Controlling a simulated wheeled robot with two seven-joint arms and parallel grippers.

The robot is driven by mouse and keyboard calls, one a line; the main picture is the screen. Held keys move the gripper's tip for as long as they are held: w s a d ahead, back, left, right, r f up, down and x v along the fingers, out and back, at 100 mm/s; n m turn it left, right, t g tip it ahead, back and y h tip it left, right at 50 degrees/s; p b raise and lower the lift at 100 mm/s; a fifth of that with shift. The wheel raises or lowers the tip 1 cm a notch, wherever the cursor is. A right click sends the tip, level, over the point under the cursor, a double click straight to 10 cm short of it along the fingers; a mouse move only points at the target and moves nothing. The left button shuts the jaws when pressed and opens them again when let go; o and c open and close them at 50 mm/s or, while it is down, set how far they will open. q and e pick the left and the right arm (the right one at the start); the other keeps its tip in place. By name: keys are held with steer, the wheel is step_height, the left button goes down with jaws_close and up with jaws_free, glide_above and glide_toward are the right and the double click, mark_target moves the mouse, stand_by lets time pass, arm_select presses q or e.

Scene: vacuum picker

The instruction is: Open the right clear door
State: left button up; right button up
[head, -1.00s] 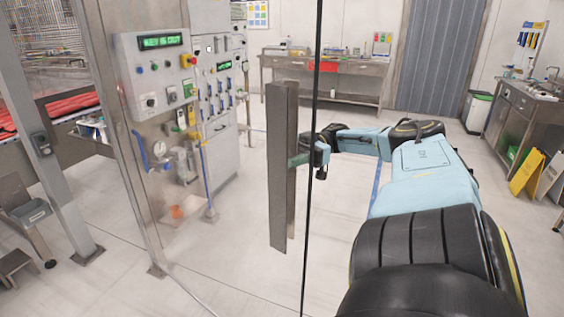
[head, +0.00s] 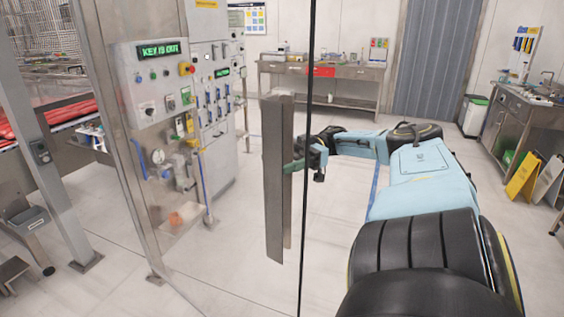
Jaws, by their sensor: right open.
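A clear door panel shows in the head view, with a thin dark upright edge (head: 306,120) near the middle of the picture. A tall flat metal handle (head: 274,190) stands upright just left of that edge. My right gripper (head: 297,166) is at the handle's right side, about mid-height. It is open, and its greenish finger overlaps the handle's edge in the picture. The handle partly hides the fingertips, so I cannot tell whether they touch it. My left gripper is not in view.
A control panel (head: 150,95) with a green lit display stands at the left, beside metal posts. A steel workbench (head: 345,75) is at the back, and another bench (head: 530,110) with yellow floor signs (head: 523,176) is at the right. The floor between is open.

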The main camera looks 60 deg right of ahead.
mark_target(282, 130)
step_height(282, 130, up, 8)
steer(key=p, duration=0.5)
steer(key=shift+f+p, duration=0.15)
steer(key=shift+p, duration=0.25)
